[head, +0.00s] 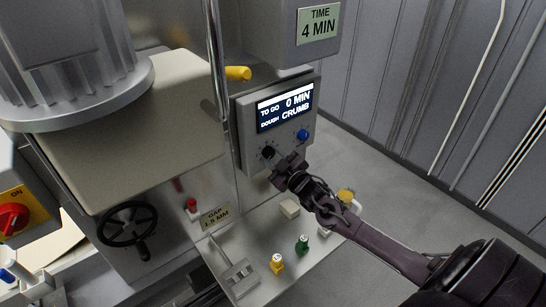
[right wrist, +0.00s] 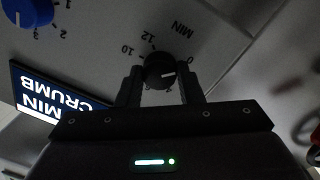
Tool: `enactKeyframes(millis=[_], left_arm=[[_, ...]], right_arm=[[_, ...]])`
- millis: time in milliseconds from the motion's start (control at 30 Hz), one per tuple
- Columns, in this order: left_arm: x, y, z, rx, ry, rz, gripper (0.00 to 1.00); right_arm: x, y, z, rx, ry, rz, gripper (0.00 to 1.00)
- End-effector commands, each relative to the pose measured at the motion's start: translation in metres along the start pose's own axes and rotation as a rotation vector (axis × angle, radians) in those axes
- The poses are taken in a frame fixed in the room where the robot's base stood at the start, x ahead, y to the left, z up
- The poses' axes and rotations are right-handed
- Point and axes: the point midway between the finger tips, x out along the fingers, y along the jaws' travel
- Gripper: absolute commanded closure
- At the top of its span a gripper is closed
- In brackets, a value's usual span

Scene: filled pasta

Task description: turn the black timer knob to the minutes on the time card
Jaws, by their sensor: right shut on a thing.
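The black timer knob (head: 268,152) sits at the lower left of the grey control panel (head: 246,128). It shows closely in the right wrist view (right wrist: 159,71), with its white mark pointing to the right there, and 0, 10, 12 and MIN printed around it. My right gripper (head: 281,164) is at the knob, its fingers on either side of it in the right wrist view (right wrist: 160,88), shut on it. The time card (head: 318,24) reads TIME 4 MIN. The display (head: 285,107) reads TO GO 0 MIN, DOUGH CRUMB. My left gripper is not in view.
A blue knob (head: 303,134) is to the right of the black one on the panel. Below are a metal shelf (head: 262,238) with a yellow piece (head: 277,263) and a green piece (head: 302,244), and a black handwheel (head: 127,226). A yellow handle (head: 238,73) sticks out above the panel.

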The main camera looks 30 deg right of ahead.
Motion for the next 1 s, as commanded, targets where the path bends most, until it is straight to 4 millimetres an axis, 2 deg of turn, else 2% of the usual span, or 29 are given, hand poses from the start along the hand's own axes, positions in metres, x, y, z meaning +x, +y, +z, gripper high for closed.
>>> enactKeyframes(millis=[367,1000], left_arm=[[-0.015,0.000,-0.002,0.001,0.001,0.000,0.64],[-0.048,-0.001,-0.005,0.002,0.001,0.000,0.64]], right_arm=[[0.000,0.001,-0.002,0.200,-0.011,-0.005,0.89],[0.000,0.003,-0.003,0.803,-0.039,-0.024,0.89]])
